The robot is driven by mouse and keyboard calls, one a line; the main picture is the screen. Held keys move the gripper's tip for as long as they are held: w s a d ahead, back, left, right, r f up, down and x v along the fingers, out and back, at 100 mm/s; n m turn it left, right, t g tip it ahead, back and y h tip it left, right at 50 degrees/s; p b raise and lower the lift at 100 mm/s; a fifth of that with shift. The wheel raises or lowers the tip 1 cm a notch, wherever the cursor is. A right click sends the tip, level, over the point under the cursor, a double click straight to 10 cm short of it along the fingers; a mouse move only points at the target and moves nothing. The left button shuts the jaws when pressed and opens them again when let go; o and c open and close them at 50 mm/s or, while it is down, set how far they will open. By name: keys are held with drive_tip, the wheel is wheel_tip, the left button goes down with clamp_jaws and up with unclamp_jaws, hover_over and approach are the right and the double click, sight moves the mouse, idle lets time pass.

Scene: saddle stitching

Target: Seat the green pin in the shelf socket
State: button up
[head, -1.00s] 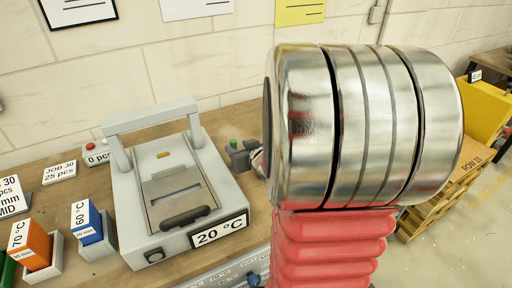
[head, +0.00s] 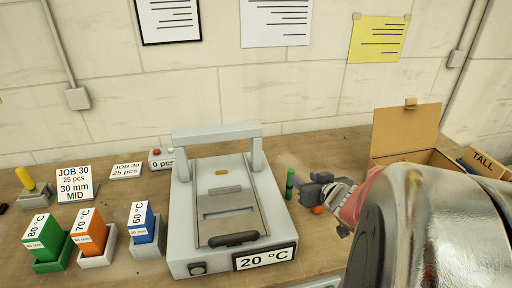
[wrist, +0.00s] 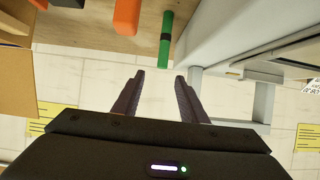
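The green pin (head: 290,184) stands upright on the bench just right of the grey press, with a dark band around it. It also shows in the wrist view (wrist: 166,40), hanging down from the top of that picture. My gripper (wrist: 160,77) is open and empty, with its two dark fingers spread. The pin lies just beyond the fingertips, roughly in line with the gap between them. In the head view my gripper (head: 307,188) is close to the pin's right side. I cannot make out the shelf socket in either view.
The grey press (head: 228,222) with a 20 °C label is close left of the pin. An orange piece (wrist: 127,14) is beside the pin. An open cardboard box (head: 405,130) stands at the right. Green, orange and blue blocks in holders stand at the left.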

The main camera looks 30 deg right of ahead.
idle(0.3)
drive_tip(key=a+r+g+h, duration=0.2)
drive_tip(key=a+r, duration=0.3)
drive_tip(key=a, duration=0.1)
drive_tip(key=s+a+n+g+y, duration=0.1)
drive_tip(key=s+a, duration=0.2)
drive_tip(key=a, duration=0.4)
drive_tip(key=s+a+n+g+y, duration=0.1)
drive_tip(key=s+a+g+y, duration=0.1)
drive_tip(key=s+a, duration=0.2)
drive_tip(key=s+a+n+g+y, duration=0.1)
drive_tip(key=s+a, duration=0.3)
drive_tip(key=a, duration=0.6)
drive_tip(key=shift+s+y, duration=0.2)
drive_tip(key=shift+y, duration=0.4)
drive_tip(key=shift+o, duration=0.4)
drive_tip(key=shift+d, duration=0.1)
